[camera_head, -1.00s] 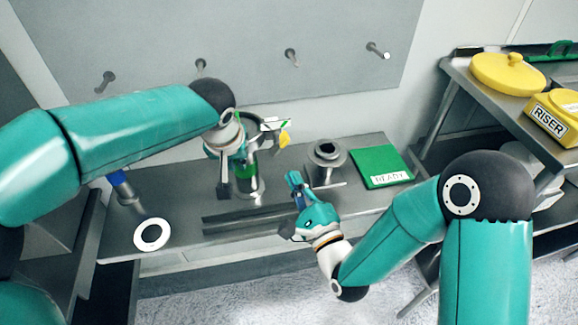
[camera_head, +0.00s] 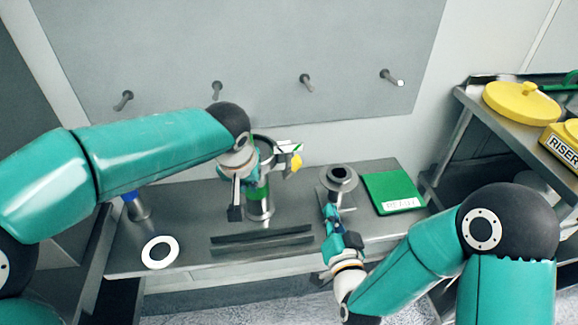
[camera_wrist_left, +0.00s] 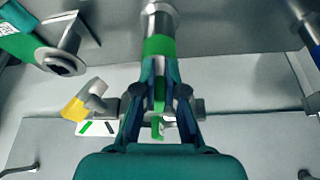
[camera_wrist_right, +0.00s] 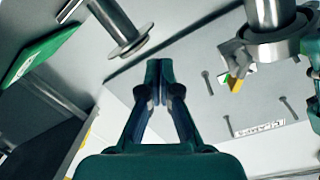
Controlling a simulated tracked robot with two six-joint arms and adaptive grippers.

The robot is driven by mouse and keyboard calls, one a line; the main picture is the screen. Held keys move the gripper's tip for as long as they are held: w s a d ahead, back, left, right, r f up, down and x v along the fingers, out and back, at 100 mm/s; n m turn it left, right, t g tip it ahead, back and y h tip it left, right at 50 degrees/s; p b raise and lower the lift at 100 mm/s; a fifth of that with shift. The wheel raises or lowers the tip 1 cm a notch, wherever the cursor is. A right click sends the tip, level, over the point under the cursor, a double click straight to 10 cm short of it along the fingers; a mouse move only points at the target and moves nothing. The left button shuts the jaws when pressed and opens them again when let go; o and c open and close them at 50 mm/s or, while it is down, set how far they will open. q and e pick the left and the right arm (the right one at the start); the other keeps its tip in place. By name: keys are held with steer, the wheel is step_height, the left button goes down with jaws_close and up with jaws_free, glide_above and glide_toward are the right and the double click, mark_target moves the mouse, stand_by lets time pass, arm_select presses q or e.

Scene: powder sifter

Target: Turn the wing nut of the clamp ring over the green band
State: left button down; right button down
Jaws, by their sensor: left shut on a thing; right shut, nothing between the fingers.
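The upright metal tube carries a green band (camera_wrist_left: 158,47). A grey clamp ring (camera_wrist_right: 275,48) sits around the tube above the band. Its wing nut, with a yellow end (camera_head: 296,162), sticks out at the ring's right; it also shows in the left wrist view (camera_wrist_left: 74,109) and right wrist view (camera_wrist_right: 236,84). My left gripper (camera_wrist_left: 159,65) is shut on a slim green piece at the clamp ring, just by the band; the fingers hide part of it. My right gripper (camera_wrist_right: 158,66) is shut and empty, to the right of the ring and apart from the wing nut.
A grey flanged tube (camera_head: 340,180) stands just behind my right gripper, with a green card (camera_head: 388,188) to its right. Dark bars (camera_head: 262,240) and a white ring (camera_head: 160,252) lie at the bench front. A pegboard (camera_head: 250,50) stands behind; yellow parts (camera_head: 520,101) sit on the right shelf.

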steer(key=n+h, duration=0.1)
steer(key=n, duration=0.1)
steer(key=n+h, duration=0.2)
steer(key=n, duration=1.1)
glide_toward(289, 168)
step_height(289, 168, up, 3)
steer(key=s+d, duration=0.1)
steer(key=s, duration=0.1)
steer(key=shift+n+y, duration=0.3)
steer(key=shift+n, duration=0.1)
steer(key=w, duration=0.3)
steer(key=w+f, duration=0.1)
steer(key=w, duration=0.2)
steer(key=w+a, duration=0.1)
steer(key=w, duration=0.2)
steer(key=shift+w+f, duration=0.2)
